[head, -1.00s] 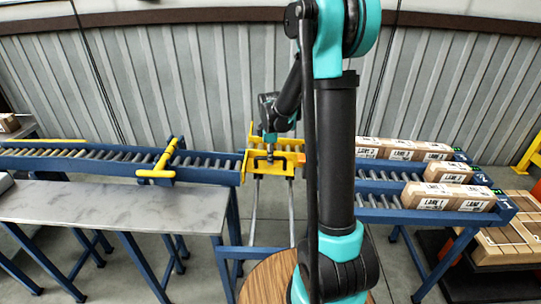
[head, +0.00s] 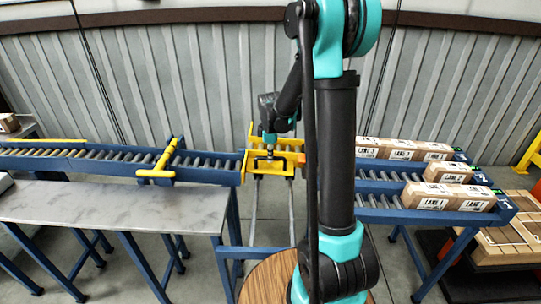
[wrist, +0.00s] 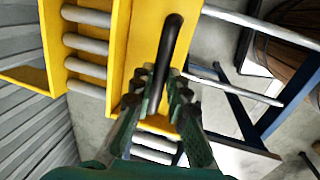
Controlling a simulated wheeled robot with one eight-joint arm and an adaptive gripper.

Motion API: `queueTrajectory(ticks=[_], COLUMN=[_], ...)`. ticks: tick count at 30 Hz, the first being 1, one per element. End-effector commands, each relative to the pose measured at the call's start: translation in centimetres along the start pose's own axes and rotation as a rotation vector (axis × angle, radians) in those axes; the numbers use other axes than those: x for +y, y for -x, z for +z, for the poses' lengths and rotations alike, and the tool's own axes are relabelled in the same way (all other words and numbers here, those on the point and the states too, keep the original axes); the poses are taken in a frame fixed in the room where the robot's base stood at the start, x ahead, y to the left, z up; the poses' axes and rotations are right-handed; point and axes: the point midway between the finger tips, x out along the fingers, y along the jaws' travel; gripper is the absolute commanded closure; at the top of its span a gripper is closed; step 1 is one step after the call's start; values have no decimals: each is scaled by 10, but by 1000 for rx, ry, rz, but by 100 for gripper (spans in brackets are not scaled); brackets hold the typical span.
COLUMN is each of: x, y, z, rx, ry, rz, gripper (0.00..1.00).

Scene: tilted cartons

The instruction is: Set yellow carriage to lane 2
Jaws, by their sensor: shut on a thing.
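The yellow carriage (head: 288,147) sits on its cross rails between the left infeed conveyor and the lanes on the right; it also shows in the wrist view (wrist: 117,55). Its dark handle bar (wrist: 172,45) runs between my fingers. My gripper (head: 268,150) is at the carriage's near side, shut on this handle; the fingers (wrist: 162,88) close around it in the wrist view. Lane 2 (head: 398,176) is the middle of three roller lanes and holds a carton labelled lane 2 (head: 455,172). My arm hides the gap between carriage and lanes, so exact alignment cannot be told.
The infeed conveyor (head: 100,158) has a yellow gate (head: 160,166) across it. A grey table (head: 110,207) stands in front. Lane 1 (head: 375,201) and the back lane hold several cartons at their far ends.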

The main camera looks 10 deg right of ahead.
Motion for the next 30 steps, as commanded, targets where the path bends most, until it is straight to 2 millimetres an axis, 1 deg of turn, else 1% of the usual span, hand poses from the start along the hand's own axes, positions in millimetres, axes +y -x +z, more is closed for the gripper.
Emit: queueTrajectory(ticks=[5, 12, 15, 18, 21, 24, 30], x=[-25, -82, -103, -121, -134, -142, -146], y=[5, 16, 20, 24, 27, 28, 29], z=[0, 0, -1, 0, -1, 0, 0], rx=[0, 1, 1, 1, 1, 1, 1], ry=[2, 2, 3, 2, 2, 0, 0], rz=[-2, -3, -3, -3, -3, -2, -2], gripper=[100, 100, 100, 100, 100, 100, 100])
